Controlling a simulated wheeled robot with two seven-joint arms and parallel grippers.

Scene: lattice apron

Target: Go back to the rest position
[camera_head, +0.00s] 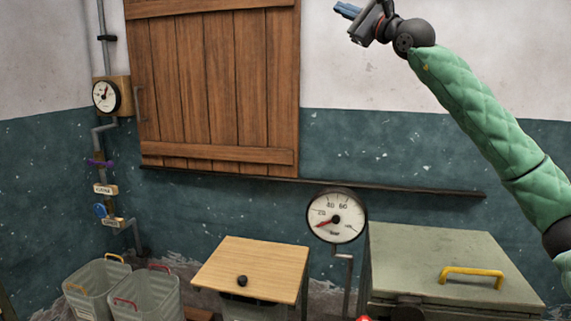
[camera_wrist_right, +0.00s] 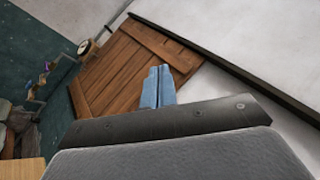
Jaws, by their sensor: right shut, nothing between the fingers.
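My right gripper (camera_head: 345,10) is raised high at the top of the head view, in front of the white upper wall, with its arm in a green padded sleeve coming in from the right. Its blue fingers are together and empty; they also show in the right wrist view (camera_wrist_right: 158,86), with the wooden shutter (camera_wrist_right: 130,65) behind them. The gripper touches nothing that I can see. My left gripper is not in either view.
A wooden shutter (camera_head: 215,85) is on the wall above a dark rail (camera_head: 400,188). Below stand clear bins (camera_head: 145,297), a wooden-lidded box (camera_head: 250,265), a round gauge (camera_head: 336,216) and a grey-green chest (camera_head: 430,250) with a yellow handle. Pipes with a gauge (camera_head: 105,96) run at left.

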